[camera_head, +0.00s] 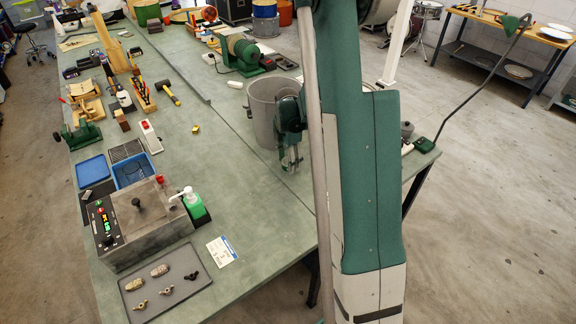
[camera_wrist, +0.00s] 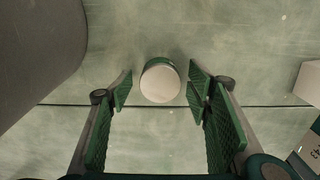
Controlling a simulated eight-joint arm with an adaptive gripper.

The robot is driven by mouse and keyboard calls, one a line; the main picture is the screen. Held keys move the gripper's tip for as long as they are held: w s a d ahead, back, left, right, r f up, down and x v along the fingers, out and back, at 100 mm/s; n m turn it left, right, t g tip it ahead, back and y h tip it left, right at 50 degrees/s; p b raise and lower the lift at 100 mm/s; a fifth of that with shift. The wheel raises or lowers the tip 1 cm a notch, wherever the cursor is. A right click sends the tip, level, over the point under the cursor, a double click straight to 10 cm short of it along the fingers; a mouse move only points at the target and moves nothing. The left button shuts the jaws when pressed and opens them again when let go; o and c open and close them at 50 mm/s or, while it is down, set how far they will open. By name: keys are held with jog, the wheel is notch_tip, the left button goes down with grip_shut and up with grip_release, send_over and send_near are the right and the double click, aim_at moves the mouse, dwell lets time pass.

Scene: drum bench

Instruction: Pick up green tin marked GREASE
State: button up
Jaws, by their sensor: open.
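In the wrist view, a round tin (camera_wrist: 160,82) with a pale lid and a green side stands on the bench, seen from above. Its marking cannot be read. My gripper (camera_wrist: 159,92) is open, with green-padded fingers to the left and right of the tin and visible gaps on both sides. How far the fingertips are above the bench is hard to tell. In the head view, my gripper (camera_head: 291,163) points down over the bench beside a grey bin, and I cannot make out the tin there.
The large grey bin (camera_head: 262,112) stands close to my gripper and fills the upper left of the wrist view (camera_wrist: 35,45). A pale block (camera_wrist: 309,83) is at the right edge there.

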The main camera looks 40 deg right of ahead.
jog(key=shift+f, duration=0.35)
dwell(0.3)
jog(key=c, duration=1)
